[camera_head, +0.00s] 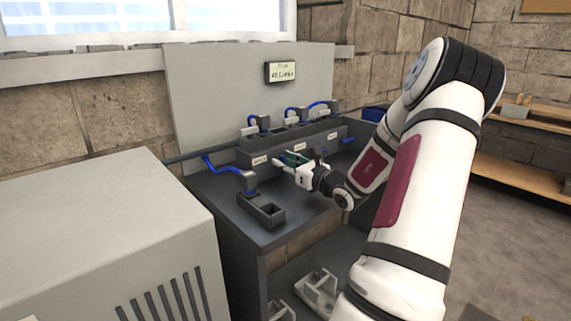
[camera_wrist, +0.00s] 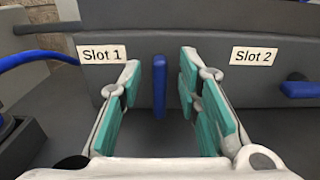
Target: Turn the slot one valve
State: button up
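The slot one valve (camera_wrist: 159,88) is a blue handle standing upright on the grey panel, just right of the Slot 1 label (camera_wrist: 102,54) in the wrist view. My gripper (camera_head: 284,160) is open at the front of the slotted block in the head view. In the wrist view its teal-padded fingers point at the panel, one on each side of the blue handle, with gaps visible on both sides. In the head view my gripper hides most of this handle.
Another blue handle (camera_wrist: 300,90), lying level, sits below the Slot 2 label (camera_wrist: 254,56). A blue hose leads to a dark fixture (camera_head: 262,208) on the bench at the left. A small sign (camera_head: 281,72) hangs on the back board. A grey cabinet (camera_head: 100,220) stands left.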

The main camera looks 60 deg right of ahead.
grip_shut()
jog(key=shift+r+p, duration=0.1)
jog(key=shift+p, duration=0.35)
jog(key=m+p, duration=0.2)
jog(key=p, duration=0.1)
jog(key=shift+d+r, duration=0.1)
jog(key=m+p, duration=0.1)
jog(key=p, duration=0.1)
jog(key=m+p, duration=0.1)
jog(key=m, duration=0.1)
jog(key=m+p, duration=0.1)
jog(key=p, duration=0.1)
jog(key=shift+s+d+m+p, duration=0.15)
jog(key=shift+d+m+p, duration=0.15)
jog(key=m+p, duration=0.4)
jog(key=f+m+p, duration=0.1)
jog(key=m+p, duration=0.1)
jog(key=shift+s+d, duration=0.1)
jog(key=shift+d, duration=0.2)
jog(key=m+p, duration=0.1)
jog(key=m, duration=0.1)
jog(key=f+m+p, duration=0.1)
jog(key=m, duration=0.2)
jog(key=shift+d+p, duration=0.1)
jog(key=shift+p, duration=0.2)
jog(key=shift+m, duration=0.3)
